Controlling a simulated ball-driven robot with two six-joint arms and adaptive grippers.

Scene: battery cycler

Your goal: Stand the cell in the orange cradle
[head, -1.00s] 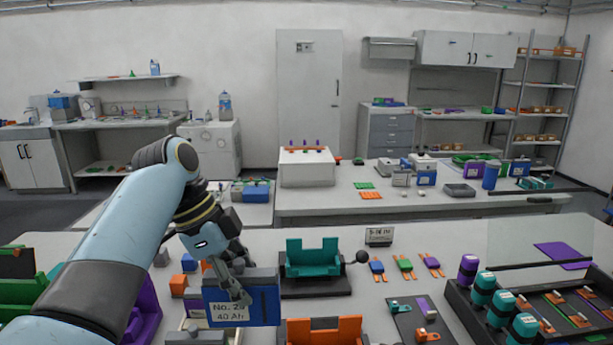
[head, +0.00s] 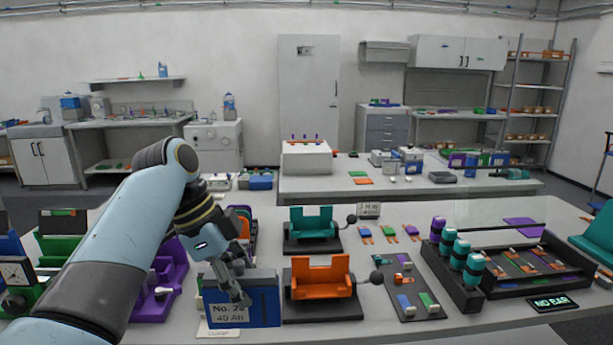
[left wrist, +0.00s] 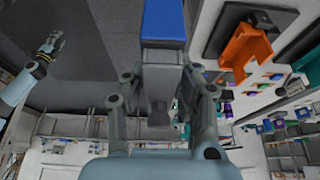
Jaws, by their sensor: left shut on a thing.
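The cell is a blue block (head: 262,306) with a grey side and a label reading "No. 2" and "40 Ah", its last digit unclear. My left gripper (head: 240,300) is shut on it, fingers across its labelled side, and holds it upright. In the left wrist view the cell (left wrist: 165,22) sticks out beyond the fingers. The orange cradle (head: 320,283) stands on a dark base just right of the cell, apart from it and empty. It also shows in the left wrist view (left wrist: 243,48). My right gripper (left wrist: 50,46) is small there; its jaw state is unclear.
A teal cradle (head: 312,222) stands behind the orange one. A dark ball knob (head: 376,277) sticks out at the orange cradle's right. A grey mat (head: 408,290) with small parts and a black tray (head: 480,296) lie further right. Purple holders (head: 168,275) stand left of the cell.

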